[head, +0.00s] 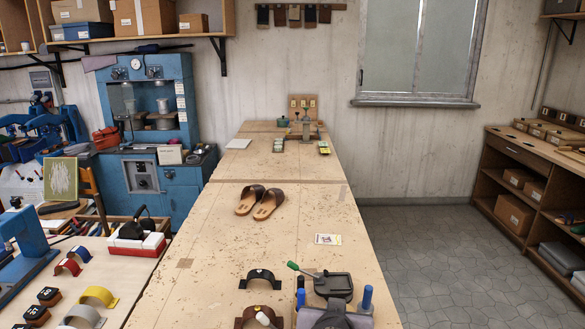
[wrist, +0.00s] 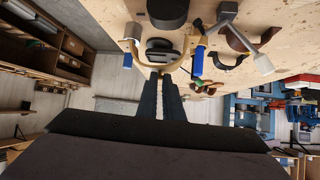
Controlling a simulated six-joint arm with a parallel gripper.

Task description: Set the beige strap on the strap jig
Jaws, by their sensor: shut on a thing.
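In the wrist view, the beige strap (wrist: 160,67) is a pale tan arch. My gripper (wrist: 161,79) is shut on the middle of its curve. The strap jig (wrist: 158,46) shows just beyond, with a dark form and blue-handled posts at both sides. The strap's curve and ends appear around the dark form, but I cannot tell whether it touches or is seated. In the head view, the jig's blue posts (head: 367,298) stand at the bottom edge; the strap cannot be made out there.
A black arch (head: 260,278) and a brown arch (head: 258,314) stand left of the jig. A green-handled tool (head: 302,268) lies behind it. Sandals (head: 259,202) and a card (head: 328,239) lie farther back on the bench (head: 225,240). Coloured straps (head: 98,295) lie on the left table.

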